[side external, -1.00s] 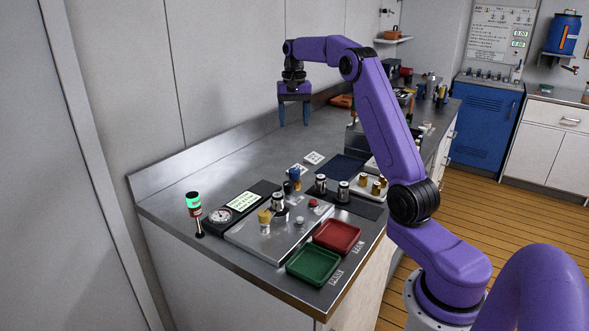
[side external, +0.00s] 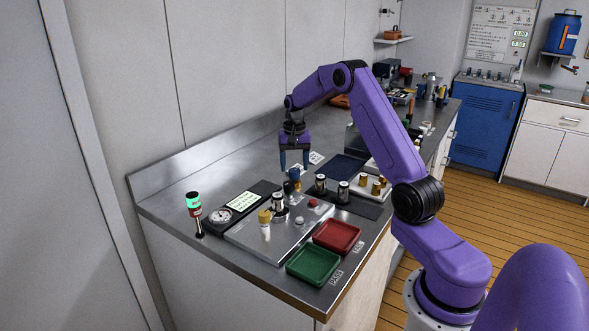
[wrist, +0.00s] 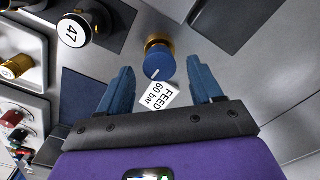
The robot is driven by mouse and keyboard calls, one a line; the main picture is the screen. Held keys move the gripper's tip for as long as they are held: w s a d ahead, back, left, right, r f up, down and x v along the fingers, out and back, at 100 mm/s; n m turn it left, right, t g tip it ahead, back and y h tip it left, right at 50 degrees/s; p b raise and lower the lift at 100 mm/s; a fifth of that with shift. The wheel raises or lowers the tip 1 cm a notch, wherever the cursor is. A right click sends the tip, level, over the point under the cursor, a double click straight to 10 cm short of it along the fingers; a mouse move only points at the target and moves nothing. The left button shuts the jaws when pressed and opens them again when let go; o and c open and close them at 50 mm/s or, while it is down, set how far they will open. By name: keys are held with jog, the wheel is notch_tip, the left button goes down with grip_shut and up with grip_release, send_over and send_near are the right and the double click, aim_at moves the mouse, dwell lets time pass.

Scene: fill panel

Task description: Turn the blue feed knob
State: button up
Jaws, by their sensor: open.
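The blue feed knob (side external: 294,174) stands at the back of the panel. In the wrist view the blue knob (wrist: 159,63) has a white mark on its top and a brass-coloured collar, and a label (wrist: 160,95) reading "FEED 60 bar" lies beside it. My gripper (side external: 295,165) is above the knob, pointing down, its blue fingers apart. In the wrist view my gripper (wrist: 165,82) is open and empty, and the knob shows just beyond the gap between the fingertips. From the side I cannot tell whether the fingers clear the knob.
Metal cylinders (side external: 343,190) stand to the right. A red tray (side external: 338,235) and a green tray (side external: 314,263) lie near the front edge. A green-lit beacon (side external: 194,205) stands left.

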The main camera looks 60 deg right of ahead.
jog(key=shift+f, duration=1)
jog(key=c, duration=1)
jog(key=shift+n, duration=1.3)
jog(key=o, duration=1)
jog(key=shift+r, duration=0.1)
